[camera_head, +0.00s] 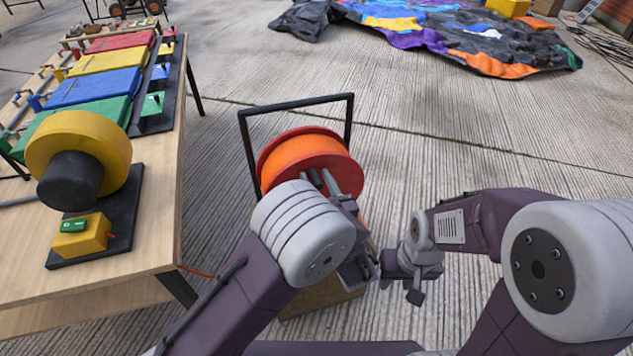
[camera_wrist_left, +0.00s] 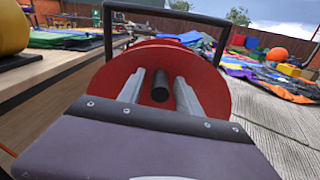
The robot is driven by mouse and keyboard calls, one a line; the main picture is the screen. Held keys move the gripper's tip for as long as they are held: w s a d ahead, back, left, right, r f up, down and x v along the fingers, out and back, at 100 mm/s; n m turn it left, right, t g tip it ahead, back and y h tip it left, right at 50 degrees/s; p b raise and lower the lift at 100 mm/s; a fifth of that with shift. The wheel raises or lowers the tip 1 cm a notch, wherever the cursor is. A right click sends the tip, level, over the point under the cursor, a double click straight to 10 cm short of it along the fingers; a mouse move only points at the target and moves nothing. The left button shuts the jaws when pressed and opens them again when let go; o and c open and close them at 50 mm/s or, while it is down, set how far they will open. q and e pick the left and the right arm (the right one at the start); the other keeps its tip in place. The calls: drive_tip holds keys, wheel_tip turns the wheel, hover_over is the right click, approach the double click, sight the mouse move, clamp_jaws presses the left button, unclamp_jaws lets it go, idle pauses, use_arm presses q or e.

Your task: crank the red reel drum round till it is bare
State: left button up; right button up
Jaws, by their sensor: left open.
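My left gripper (camera_head: 322,182) is at the near face of the drum. Its fingers are open, one on each side of the knob, which shows in the gap. My right gripper (camera_head: 400,291) hangs low, right of the reel and apart from it; its jaw opening is unclear.
A wooden table (camera_head: 148,235) on the left holds a yellow blower (camera_head: 110,140) and coloured panels (camera_head: 95,87). A thin orange line (camera_head: 198,273) runs from the table towards the reel. A deflated castle (camera_head: 450,40) lies at the back. Concrete right of the reel is clear.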

use_arm(q)
clamp_jaws()
idle(1.4)
